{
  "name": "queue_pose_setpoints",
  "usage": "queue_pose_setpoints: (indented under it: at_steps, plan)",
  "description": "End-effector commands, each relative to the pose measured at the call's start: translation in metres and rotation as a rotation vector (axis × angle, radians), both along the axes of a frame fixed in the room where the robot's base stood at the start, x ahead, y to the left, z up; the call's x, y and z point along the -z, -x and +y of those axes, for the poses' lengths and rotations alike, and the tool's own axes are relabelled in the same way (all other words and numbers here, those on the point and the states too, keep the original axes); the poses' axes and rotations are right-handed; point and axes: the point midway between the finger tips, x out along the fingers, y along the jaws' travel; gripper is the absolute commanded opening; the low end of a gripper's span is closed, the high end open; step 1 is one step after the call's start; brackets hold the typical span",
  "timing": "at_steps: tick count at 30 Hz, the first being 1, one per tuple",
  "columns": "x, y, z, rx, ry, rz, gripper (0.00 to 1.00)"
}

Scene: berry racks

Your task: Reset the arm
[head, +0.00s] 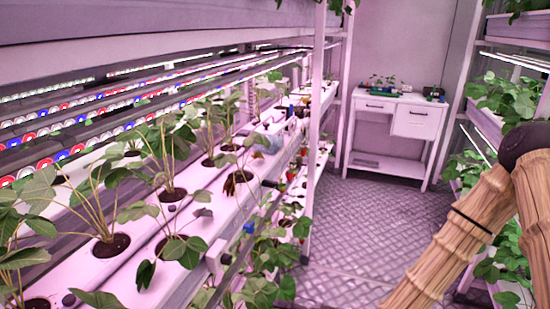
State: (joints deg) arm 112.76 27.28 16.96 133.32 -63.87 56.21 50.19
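Bent links of my arm (460,235) show at the right, with a dark joint at the top. They stand in front of the right rack and the aisle floor. My gripper is out of the picture, so I cannot see whether it is open, shut or holding anything.
A long white rack (215,215) with plants in round holes runs along the left. Another planted rack (484,118) stands close behind my arm at the right. A white table (394,127) with small items stands at the aisle's far end. The patterned floor (360,225) between is clear.

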Motion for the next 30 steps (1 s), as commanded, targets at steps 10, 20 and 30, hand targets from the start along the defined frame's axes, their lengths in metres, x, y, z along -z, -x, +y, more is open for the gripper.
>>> queue_pose_setpoints:
  at_steps: [10,20,30]
  plan:
    - [0.156,0.096,-0.065,-0.013,0.575,0.198,0.46]
    - [0.225,0.206,-0.163,-0.160,1.069,0.378,0.46]
    - [0.232,0.243,-0.202,-0.228,1.228,0.445,0.46]
